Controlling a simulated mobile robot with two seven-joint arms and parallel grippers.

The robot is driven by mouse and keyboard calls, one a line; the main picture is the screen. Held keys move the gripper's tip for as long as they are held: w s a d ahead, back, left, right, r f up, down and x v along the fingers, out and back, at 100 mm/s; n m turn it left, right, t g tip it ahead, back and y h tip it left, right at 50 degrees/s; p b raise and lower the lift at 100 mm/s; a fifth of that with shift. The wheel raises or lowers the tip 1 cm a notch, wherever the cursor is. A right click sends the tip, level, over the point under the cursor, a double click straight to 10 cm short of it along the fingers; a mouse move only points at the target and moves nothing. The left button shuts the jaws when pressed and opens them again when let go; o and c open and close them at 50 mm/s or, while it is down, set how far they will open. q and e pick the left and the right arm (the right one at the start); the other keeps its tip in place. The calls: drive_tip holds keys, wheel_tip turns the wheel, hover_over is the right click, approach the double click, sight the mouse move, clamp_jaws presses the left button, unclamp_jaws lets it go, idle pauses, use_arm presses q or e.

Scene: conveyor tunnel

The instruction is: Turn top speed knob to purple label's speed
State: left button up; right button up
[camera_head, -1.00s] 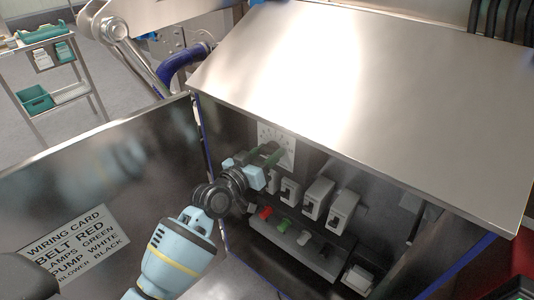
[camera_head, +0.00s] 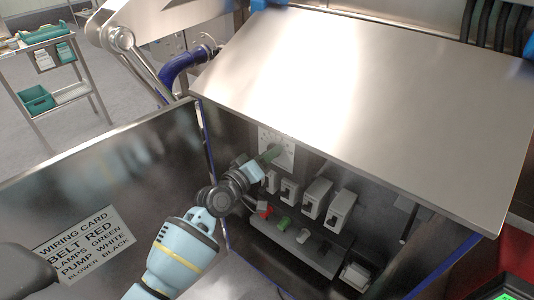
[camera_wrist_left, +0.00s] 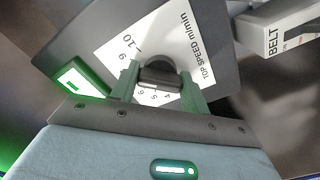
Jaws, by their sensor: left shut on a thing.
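The top speed knob (camera_wrist_left: 160,74) is dark and round, on a white dial plate (camera_wrist_left: 130,37) marked "TOP SPEED m/min" with numbers around it. In the head view the plate (camera_head: 289,152) is inside the open cabinet, under the steel lid. My left gripper (camera_head: 272,153) reaches it from the lower left. In the left wrist view the green fingers of my left gripper (camera_wrist_left: 160,83) stand on both sides of the knob, shut on it. The fingers and knob cover part of the scale. I see no purple label. My right gripper is not in view.
Below the dial are several grey switch modules (camera_head: 314,197) and a row with red, green (camera_head: 283,223) and white pieces. The open door (camera_head: 110,165) bears a wiring card (camera_head: 84,244). The lid (camera_head: 370,100) overhangs the dial. A module marked BELT (camera_wrist_left: 275,38) is close beside the plate.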

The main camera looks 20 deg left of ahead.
use_arm(q)
drive_tip(key=shift+n+p, duration=0.3)
drive_tip(key=shift+n, duration=1.2)
drive_tip(key=shift+f, duration=0.1)
drive_tip(key=o, duration=1)
drive_tip(key=v, duration=0.7)
drive_tip(key=shift+s+a, duration=0.1)
drive_tip(key=shift+s, duration=0.3)
